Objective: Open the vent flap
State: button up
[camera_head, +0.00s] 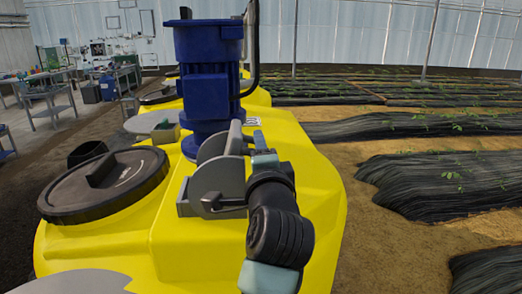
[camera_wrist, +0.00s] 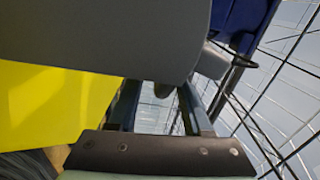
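The vent flap appears to be the grey rounded plate (camera_head: 217,180) standing tilted on a bracket on top of the yellow tank, beside the blue motor. A second grey rounded plate (camera_head: 221,142) stands just behind it. In the wrist view a large grey plate (camera_wrist: 110,35) fills the top and hides the left fingertip. My gripper (camera_head: 260,140) is just right of the plates, close to them. In the wrist view my gripper (camera_wrist: 161,88) has its fingers apart, with a small dark rounded part showing between them. I cannot tell whether the fingers touch it.
The yellow tank (camera_head: 320,190) lies under my arm. A blue motor (camera_head: 208,75) rises behind the plates, with a dark pipe (camera_head: 252,45) to its right. A black round lid (camera_head: 105,184) is at the left. Soil and black-covered beds (camera_head: 440,180) are at the right.

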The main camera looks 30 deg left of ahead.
jog(key=shift+r, duration=0.1)
jog(key=b+v, duration=0.4)
jog(key=v, duration=0.9)
jog(key=shift+a, duration=0.1)
jog(key=s+d+r+n+t+h, duration=0.4)
jog(key=d+r+n+t, duration=0.1)
jog(key=d+r, duration=0.3)
jog(key=s+d+r+n+t+h, duration=0.5)
jog(key=d+r+t, duration=0.2)
jog(key=r, duration=0.4)
jog(key=shift+d+n, duration=0.3)
jog(key=shift+d, duration=0.6)
